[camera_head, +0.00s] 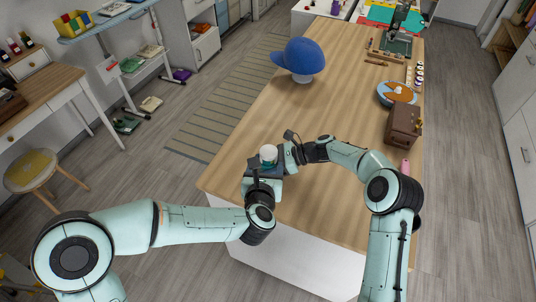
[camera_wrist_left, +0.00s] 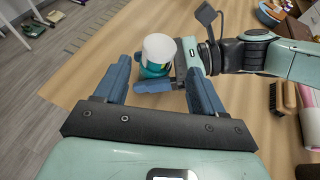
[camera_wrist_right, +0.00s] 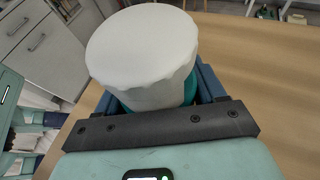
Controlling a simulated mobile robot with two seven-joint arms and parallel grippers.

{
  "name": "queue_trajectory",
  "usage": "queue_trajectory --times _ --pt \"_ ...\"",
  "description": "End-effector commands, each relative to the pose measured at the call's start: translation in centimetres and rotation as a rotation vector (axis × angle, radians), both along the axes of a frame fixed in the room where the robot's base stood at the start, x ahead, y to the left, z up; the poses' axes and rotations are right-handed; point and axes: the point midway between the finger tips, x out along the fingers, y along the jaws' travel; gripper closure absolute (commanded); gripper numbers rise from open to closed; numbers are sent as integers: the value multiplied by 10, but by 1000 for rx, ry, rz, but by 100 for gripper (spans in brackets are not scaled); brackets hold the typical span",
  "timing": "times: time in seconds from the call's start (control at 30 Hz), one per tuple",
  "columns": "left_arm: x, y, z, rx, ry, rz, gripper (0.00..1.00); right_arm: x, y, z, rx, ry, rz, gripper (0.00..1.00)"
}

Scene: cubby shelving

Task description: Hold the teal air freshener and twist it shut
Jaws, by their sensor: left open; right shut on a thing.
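The air freshener stands at the near-left end of the wooden table in the head view, with its white top (camera_head: 268,151) uppermost. In the left wrist view its white top (camera_wrist_left: 158,48) sits over a teal body (camera_wrist_left: 151,71). My right gripper (camera_head: 284,160) is shut on the teal body; in the right wrist view the white top (camera_wrist_right: 143,50) hides most of the grip. My left gripper (camera_head: 264,173) is open, its blue fingers pointing toward the air freshener from the near side, with a gap on each side. Whether they touch it cannot be told.
A blue cap (camera_head: 299,56) sits farther back on the table. A brown box (camera_head: 403,127), a bowl (camera_head: 397,93) and a pink item (camera_head: 405,167) line the right edge. A brush (camera_wrist_left: 283,97) lies right in the left wrist view. The table's middle is clear.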

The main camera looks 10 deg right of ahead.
Motion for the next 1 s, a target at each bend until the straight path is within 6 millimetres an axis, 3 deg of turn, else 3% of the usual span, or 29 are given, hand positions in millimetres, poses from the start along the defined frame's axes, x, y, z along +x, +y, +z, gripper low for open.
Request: queue_trajectory --times 0.1,0.33,0.5,0.8,0.87,0.93,1.0 --pt "23 -6 -11 -2 3 2 31 0 0 1 1 -1 0 67" --pt "57 -16 -24 -1 1 0 31 0 0 1 1 -1 0 67" --pt "68 -19 -29 -1 0 0 31 0 0 1 1 -1 0 67" --pt "70 -20 -30 1 0 0 31 0 0 1 1 -1 0 67" --pt "70 -20 -30 1 0 0 47 0 0 1 1 -1 0 67" --pt "70 -20 -30 1 0 0 70 0 0 1 1 -1 0 67" --pt "70 -20 -30 1 0 0 72 0 0 1 1 -1 0 67"
